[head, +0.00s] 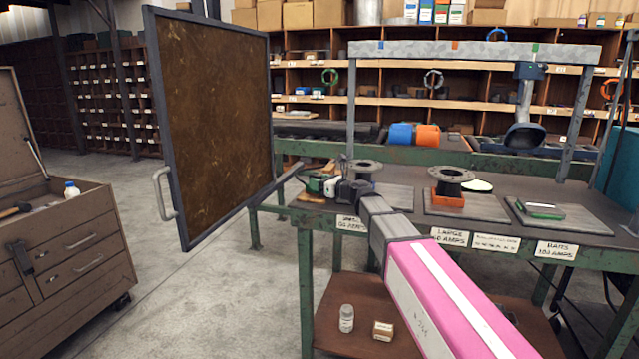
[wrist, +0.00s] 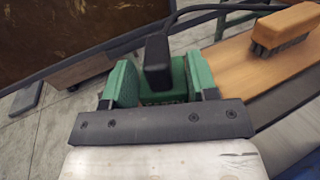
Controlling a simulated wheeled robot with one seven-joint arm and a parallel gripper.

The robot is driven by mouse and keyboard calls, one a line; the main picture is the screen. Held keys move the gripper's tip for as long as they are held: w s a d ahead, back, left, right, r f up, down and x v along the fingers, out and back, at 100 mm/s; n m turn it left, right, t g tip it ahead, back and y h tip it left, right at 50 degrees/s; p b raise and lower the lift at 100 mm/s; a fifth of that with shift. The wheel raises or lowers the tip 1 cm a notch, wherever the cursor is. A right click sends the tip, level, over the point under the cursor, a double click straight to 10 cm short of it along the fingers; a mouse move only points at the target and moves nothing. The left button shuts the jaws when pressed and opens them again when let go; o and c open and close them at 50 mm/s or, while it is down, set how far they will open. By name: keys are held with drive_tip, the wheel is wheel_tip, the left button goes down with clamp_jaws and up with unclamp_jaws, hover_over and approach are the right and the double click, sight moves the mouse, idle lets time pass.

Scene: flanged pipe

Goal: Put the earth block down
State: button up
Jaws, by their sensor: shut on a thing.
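My gripper (wrist: 159,72) has two green fingers, one on each side of a dark block with a black cable, which I take to be the earth block (wrist: 157,55). The fingers are shut on it in the wrist view. A green part also shows between the fingers, below the block. In the head view my gripper (head: 332,186) is small and dark with green, at the left end of the green-legged bench (head: 400,205). There the block cannot be told apart from the gripper. Whether the block touches any surface cannot be told.
A wooden brush (wrist: 285,28) lies to the right in the wrist view. The bench bears a flange (head: 362,167), another flanged piece (head: 450,178) on an orange block, and a green tool (head: 541,210). A framed brown panel (head: 215,110) stands left of the bench, beside open floor.

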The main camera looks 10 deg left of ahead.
drive_tip(key=o, duration=1.4)
drive_tip(key=shift+c, duration=0.2)
drive_tip(key=v, duration=1.2)
